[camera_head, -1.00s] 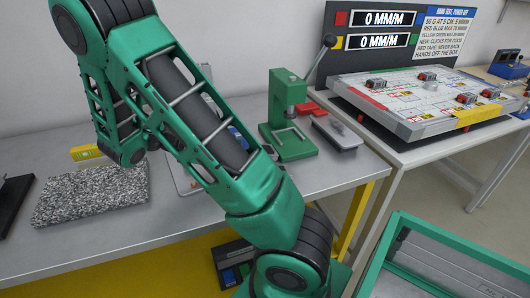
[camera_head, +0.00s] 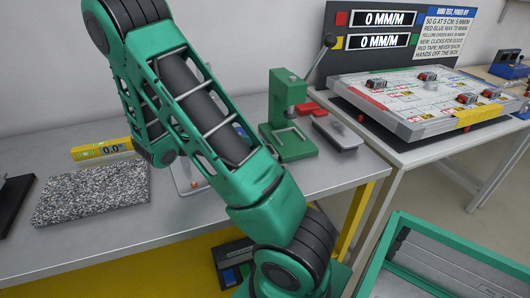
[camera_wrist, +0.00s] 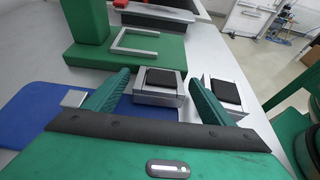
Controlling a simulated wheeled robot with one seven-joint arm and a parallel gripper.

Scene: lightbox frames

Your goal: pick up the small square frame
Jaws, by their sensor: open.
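My gripper (camera_wrist: 157,79) shows in the wrist view with its two green fingers apart. A silver square piece with a dark square middle (camera_wrist: 160,77) lies ahead between the fingertips; I see no contact. A similar silver square piece (camera_wrist: 224,91) lies to the right, past the right finger. A thin silver three-sided outline (camera_wrist: 134,42) sits on the green press base, and it also shows in the head view (camera_head: 290,131). I cannot tell for sure which is the small square frame. In the head view my own arm hides the gripper and both square pieces.
A green press (camera_head: 288,103) stands on the grey workbench (camera_head: 100,240), close ahead of the gripper. A blue mat (camera_wrist: 35,110) lies at left in the wrist view. A speckled slab (camera_head: 92,193) and yellow level (camera_head: 102,149) are on the bench's left. A board (camera_head: 430,95) covers the second table.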

